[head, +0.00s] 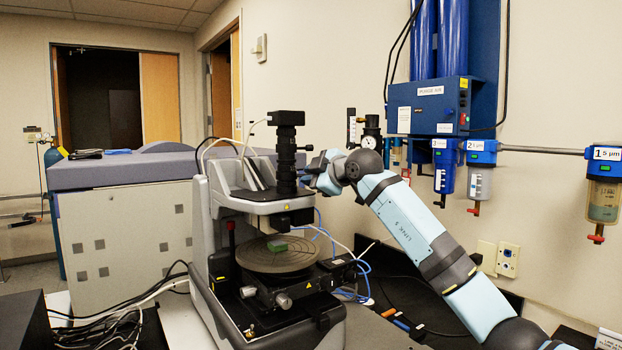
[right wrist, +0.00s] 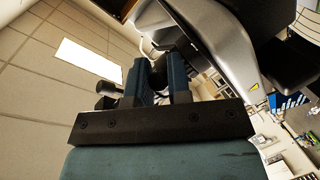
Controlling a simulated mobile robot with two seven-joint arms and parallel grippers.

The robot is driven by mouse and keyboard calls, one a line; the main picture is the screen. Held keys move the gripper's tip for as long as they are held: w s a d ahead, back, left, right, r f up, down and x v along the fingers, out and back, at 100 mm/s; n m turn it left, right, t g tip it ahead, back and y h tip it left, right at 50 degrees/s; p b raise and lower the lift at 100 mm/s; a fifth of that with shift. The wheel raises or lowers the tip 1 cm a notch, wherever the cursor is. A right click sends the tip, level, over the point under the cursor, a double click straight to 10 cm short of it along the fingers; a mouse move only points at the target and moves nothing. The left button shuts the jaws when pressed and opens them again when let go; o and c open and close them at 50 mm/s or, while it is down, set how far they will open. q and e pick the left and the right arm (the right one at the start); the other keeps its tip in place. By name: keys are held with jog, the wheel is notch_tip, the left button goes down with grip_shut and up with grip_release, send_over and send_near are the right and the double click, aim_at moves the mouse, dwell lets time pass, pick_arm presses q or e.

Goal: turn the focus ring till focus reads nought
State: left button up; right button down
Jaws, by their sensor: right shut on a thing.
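The stylus profiler (head: 208,235) stands on the bench with a black upright camera and lens tube (head: 286,145) on top. My right gripper (head: 306,181) reaches in from the right at the lower part of this tube, where the focus ring is. In the right wrist view, the two blue fingers of the gripper (right wrist: 159,82) are shut on a small dark part, which I take to be the focus ring (right wrist: 159,68). The fingers hide most of it. No focus reading is legible. My left gripper is not in view.
Blue filter housings and a gauge (head: 371,131) are on the wall behind my right arm. Loose cables (head: 110,322) lie at the lower left.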

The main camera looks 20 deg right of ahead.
dwell(0.3)
jog(key=c, duration=1.1)
grip_release()
jog(key=b+v, duration=0.3)
jog(key=v, duration=1.1)
jog(key=shift+w+a, duration=0.1)
